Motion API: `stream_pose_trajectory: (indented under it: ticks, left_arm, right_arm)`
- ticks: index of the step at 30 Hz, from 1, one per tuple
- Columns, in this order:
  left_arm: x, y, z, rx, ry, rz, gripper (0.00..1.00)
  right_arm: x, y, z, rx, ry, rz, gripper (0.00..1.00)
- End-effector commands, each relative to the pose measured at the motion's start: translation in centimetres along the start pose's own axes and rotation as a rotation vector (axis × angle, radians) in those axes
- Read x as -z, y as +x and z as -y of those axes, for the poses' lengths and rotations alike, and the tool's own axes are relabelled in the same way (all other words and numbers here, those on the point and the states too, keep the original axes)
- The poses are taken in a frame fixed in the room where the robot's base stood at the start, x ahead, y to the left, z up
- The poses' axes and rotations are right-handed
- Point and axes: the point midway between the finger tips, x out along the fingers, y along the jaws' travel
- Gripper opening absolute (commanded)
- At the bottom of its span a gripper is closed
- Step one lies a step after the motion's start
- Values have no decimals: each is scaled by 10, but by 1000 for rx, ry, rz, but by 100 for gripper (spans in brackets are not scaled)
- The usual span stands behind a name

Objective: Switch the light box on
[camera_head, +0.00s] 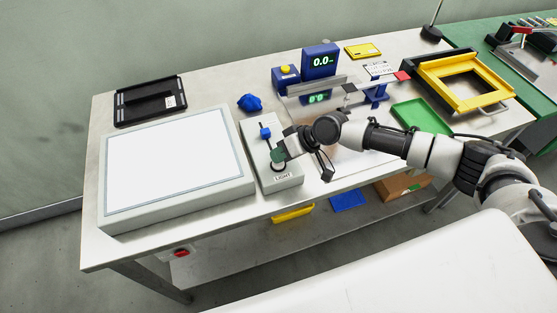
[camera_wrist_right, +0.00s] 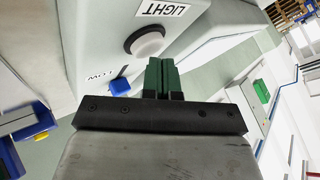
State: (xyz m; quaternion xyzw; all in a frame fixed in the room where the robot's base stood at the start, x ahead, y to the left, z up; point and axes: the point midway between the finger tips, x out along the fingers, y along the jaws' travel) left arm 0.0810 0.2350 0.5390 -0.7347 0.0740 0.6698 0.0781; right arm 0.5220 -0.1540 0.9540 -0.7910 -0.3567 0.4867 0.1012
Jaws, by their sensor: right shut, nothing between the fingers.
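The light box (camera_head: 175,163) is a wide, low grey case with a bright white top panel at the left of the table. Beside it stands a narrow grey control box (camera_head: 283,183) with a LIGHT label and a blue slider knob (camera_head: 265,132). In the right wrist view, a round white button (camera_wrist_right: 148,43) in a dark ring sits near the label. My right gripper (camera_head: 278,156) is over the control box, its green fingertips shut and empty. They show close to the button in the right wrist view (camera_wrist_right: 161,72); contact cannot be told. My left gripper is out of view.
A black tray (camera_head: 150,100) lies behind the light box. A blue object (camera_head: 249,102) and a blue display unit (camera_head: 320,62) reading 0.0 stand behind the control box. A green tray (camera_head: 422,117) and a yellow frame (camera_head: 463,80) are to the right.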

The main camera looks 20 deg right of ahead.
Motion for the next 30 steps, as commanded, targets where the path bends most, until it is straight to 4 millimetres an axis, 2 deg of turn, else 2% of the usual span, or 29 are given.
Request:
stream_pose_trajectory:
  ticks: [7,22,30]
  left_arm:
    - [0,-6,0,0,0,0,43]
    - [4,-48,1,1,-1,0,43]
    - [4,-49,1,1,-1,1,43]
  right_arm:
    - [4,-5,4,0,-1,-1,0]
    - [30,-40,29,1,-1,-2,0]
    - [31,-42,31,0,-1,-1,0]
